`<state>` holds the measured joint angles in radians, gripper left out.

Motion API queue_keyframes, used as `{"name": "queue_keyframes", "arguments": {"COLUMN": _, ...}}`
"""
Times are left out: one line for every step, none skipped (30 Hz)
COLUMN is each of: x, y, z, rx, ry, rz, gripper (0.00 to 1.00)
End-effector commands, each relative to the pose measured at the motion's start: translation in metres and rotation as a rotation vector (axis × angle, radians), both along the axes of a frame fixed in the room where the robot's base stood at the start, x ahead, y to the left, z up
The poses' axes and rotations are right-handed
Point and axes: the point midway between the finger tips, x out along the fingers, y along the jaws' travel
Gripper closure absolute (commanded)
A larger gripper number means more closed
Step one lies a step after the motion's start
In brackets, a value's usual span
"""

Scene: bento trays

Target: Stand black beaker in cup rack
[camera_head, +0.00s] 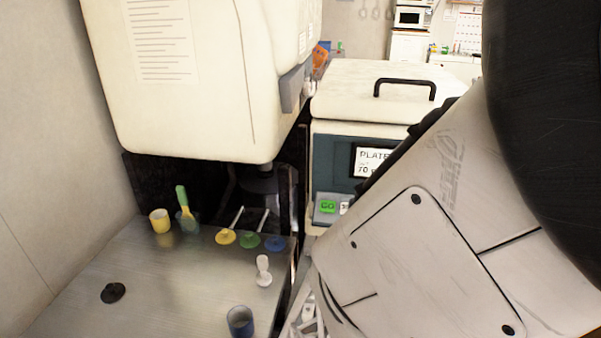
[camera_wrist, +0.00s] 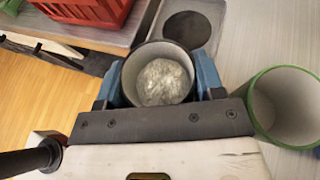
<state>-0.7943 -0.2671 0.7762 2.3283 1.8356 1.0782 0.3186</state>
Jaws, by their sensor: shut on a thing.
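In the wrist view my gripper (camera_wrist: 158,78) has its two blue fingers on either side of a dark-rimmed round beaker (camera_wrist: 134,68), and it is shut on it. I look down into the beaker's mouth; a pale, mottled grey patch shows inside, and I cannot tell whether it is contents or the bottom. The beaker's outer wall is mostly hidden. In the head view the fingers and the held beaker do not show. I cannot make out a cup rack for certain in either view.
A green-rimmed cup (camera_wrist: 283,106) is close right of the gripper. On the head-view counter are a blue cup (camera_head: 240,322), yellow cup (camera_head: 160,220), white handled piece (camera_head: 263,270) and black disc (camera_head: 113,292).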

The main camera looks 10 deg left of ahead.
Motion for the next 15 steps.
{"name": "queue_keyframes", "arguments": {"x": 0.0001, "y": 0.0001, "z": 0.0003, "rx": 0.000, "ry": 0.000, "rz": 0.000, "gripper": 0.64}}
{"name": "queue_keyframes", "arguments": {"x": 0.0001, "y": 0.0001, "z": 0.0003, "rx": 0.000, "ry": -0.001, "rz": 0.000, "gripper": 0.64}}
{"name": "queue_keyframes", "arguments": {"x": 0.0001, "y": 0.0001, "z": 0.0003, "rx": 0.000, "ry": -0.001, "rz": 0.000, "gripper": 0.64}}
{"name": "queue_keyframes", "arguments": {"x": 0.0001, "y": 0.0001, "z": 0.0003, "rx": 0.000, "ry": -0.001, "rz": 0.000, "gripper": 0.64}}
{"name": "queue_keyframes", "arguments": {"x": 0.0001, "y": 0.0001, "z": 0.0003, "rx": 0.000, "ry": -0.001, "rz": 0.000, "gripper": 0.64}}
{"name": "queue_keyframes", "arguments": {"x": 0.0000, "y": 0.0000, "z": 0.0001, "rx": 0.000, "ry": -0.001, "rz": 0.000, "gripper": 0.64}}
{"name": "queue_keyframes", "arguments": {"x": 0.0000, "y": 0.0000, "z": -0.0003, "rx": 0.000, "ry": 0.000, "rz": 0.000, "gripper": 0.64}}
{"name": "queue_keyframes", "arguments": {"x": 0.0000, "y": 0.0000, "z": -0.0010, "rx": 0.000, "ry": 0.000, "rz": 0.000, "gripper": 0.64}}
{"name": "queue_keyframes", "arguments": {"x": 0.0000, "y": 0.0000, "z": -0.0019, "rx": 0.000, "ry": 0.000, "rz": 0.000, "gripper": 0.64}}
{"name": "queue_keyframes", "arguments": {"x": 0.0000, "y": 0.0000, "z": -0.0026, "rx": 0.000, "ry": 0.000, "rz": 0.000, "gripper": 0.64}}
{"name": "queue_keyframes", "arguments": {"x": 0.0000, "y": 0.0000, "z": -0.0032, "rx": 0.000, "ry": 0.000, "rz": 0.000, "gripper": 0.64}}
{"name": "queue_keyframes", "arguments": {"x": 0.0000, "y": 0.0000, "z": -0.0028, "rx": 0.000, "ry": -0.001, "rz": 0.000, "gripper": 0.32}}
{"name": "queue_keyframes", "arguments": {"x": 0.0000, "y": -0.0001, "z": -0.0028, "rx": 0.000, "ry": -0.001, "rz": 0.000, "gripper": 0.27}}
{"name": "queue_keyframes", "arguments": {"x": 0.0000, "y": -0.0001, "z": -0.0028, "rx": 0.000, "ry": -0.001, "rz": 0.000, "gripper": 0.23}}
{"name": "queue_keyframes", "arguments": {"x": 0.0000, "y": 0.0000, "z": -0.0027, "rx": 0.000, "ry": -0.001, "rz": 0.000, "gripper": 0.17}}
